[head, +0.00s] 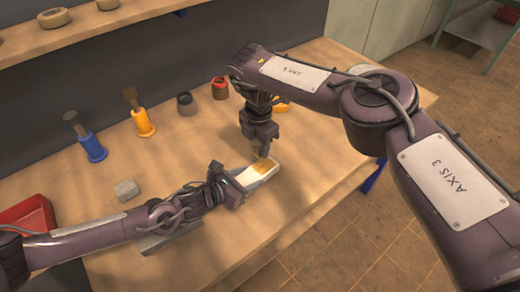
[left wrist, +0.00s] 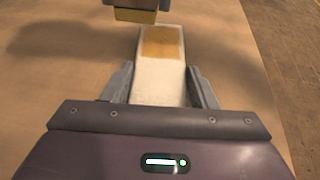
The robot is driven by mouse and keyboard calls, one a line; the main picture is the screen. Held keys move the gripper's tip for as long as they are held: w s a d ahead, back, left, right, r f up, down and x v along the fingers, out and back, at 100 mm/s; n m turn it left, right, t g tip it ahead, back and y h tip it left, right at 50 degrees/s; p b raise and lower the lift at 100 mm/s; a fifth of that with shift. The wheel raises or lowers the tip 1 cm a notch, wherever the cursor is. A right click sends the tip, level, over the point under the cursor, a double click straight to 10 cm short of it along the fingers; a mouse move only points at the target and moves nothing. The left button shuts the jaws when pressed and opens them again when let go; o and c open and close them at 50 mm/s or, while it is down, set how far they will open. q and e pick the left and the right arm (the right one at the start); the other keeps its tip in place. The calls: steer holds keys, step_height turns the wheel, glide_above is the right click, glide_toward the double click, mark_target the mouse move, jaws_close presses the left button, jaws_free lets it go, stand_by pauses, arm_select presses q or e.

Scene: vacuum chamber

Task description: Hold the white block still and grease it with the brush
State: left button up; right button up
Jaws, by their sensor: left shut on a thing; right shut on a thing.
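The white block (head: 254,178) lies on the wooden table near its front edge. My left gripper (head: 234,188) is shut on the near end of the block, with a finger on each side in the left wrist view (left wrist: 160,86). A yellow-brown grease patch (left wrist: 161,42) covers the block's far end. My right gripper (head: 262,146) points down above that end, shut on the brush. The brush's yellowish tip (left wrist: 135,16) shows at the top of the left wrist view, beside the patch; whether it touches the block I cannot tell. Its handle is mostly hidden.
A blue holder (head: 93,149) and an orange holder (head: 144,123) stand at the back left, each with a brush-like tool. A grey cube (head: 127,190) and a red bin (head: 30,216) are at left. Bare table lies right of the block.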

steer(key=shift+r, duration=2.6)
arm_select(q)
steer(key=o, duration=1.3)
steer(key=v, duration=1.2)
steer(key=shift+s, duration=0.1)
arm_select(e)
steer(key=shift+f, duration=0.1)
